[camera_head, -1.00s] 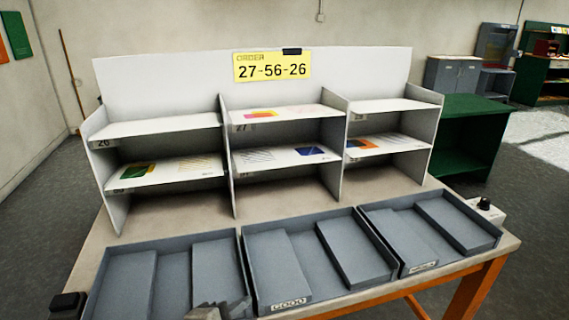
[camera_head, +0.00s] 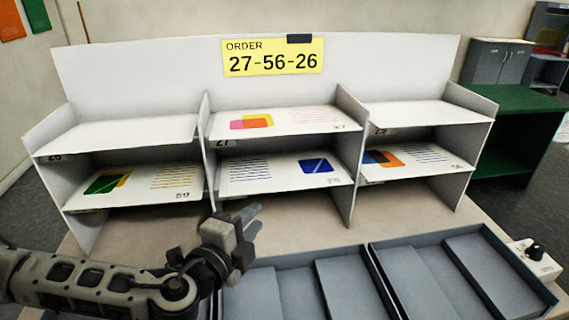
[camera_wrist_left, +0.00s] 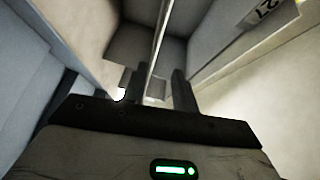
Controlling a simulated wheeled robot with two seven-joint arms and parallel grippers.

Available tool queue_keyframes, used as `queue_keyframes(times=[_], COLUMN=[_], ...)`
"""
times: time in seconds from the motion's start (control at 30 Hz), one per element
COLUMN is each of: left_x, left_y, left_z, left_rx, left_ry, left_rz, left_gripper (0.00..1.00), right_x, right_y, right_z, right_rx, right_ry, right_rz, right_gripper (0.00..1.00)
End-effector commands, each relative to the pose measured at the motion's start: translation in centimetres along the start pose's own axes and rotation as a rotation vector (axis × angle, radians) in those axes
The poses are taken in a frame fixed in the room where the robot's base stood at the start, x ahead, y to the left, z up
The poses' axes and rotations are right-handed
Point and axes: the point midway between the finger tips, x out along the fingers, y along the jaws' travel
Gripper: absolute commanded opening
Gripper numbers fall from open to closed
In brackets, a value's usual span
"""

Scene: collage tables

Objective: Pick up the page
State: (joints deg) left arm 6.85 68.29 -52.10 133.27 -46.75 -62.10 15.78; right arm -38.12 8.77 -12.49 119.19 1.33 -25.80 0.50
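Flat white printed pages lie on the rack's shelves. The page marked 27 (camera_head: 300,118), with pink and orange squares, is on the middle top shelf. A page with a blue square (camera_head: 281,174) lies below it. The page with orange and blue squares (camera_head: 425,160) is on the right lower shelf, and the page marked 59 (camera_head: 142,184) is on the left lower shelf. My left gripper (camera_head: 246,220) is in front of the rack, below the middle shelves, apart from the pages. Its fingers (camera_wrist_left: 155,88) are open, with nothing seen between them. My right gripper is not in view.
A yellow sign (camera_head: 273,57) reads ORDER 27-56-26. The left and right top shelves look bare. Grey trays (camera_head: 440,280) line the table front. Upright dividers (camera_head: 350,165) separate the shelf columns. A small box with a knob (camera_head: 535,258) sits at right.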

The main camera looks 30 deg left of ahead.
Motion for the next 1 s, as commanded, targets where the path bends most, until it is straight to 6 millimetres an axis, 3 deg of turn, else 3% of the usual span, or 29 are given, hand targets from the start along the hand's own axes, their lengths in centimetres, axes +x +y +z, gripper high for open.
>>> queue_keyframes(times=[0.1, 0.23, 0.53, 0.8, 1.0], left_x=[2.8, 5.1, 7.5, 11.2, 11.8], left_y=[-0.3, -0.2, -0.2, 0.0, 0.1], left_z=[0.0, 0.0, 0.1, 0.4, 0.5], left_rx=[-0.003, -0.001, -0.002, -0.002, -0.001], left_ry=[-0.002, 0.0, -0.001, 0.0, 0.0], left_rz=[-0.005, -0.003, -0.001, -0.001, 0.001], left_gripper=[0.28, 0.28, 0.28, 0.28, 0.28], right_x=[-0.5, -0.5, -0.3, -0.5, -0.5], right_y=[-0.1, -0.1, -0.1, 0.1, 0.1], right_z=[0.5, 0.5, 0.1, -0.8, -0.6], right_rx=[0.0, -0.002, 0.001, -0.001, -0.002], right_ry=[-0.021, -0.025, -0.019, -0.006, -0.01], right_rz=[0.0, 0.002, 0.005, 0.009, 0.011], right_gripper=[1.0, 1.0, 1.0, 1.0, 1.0])
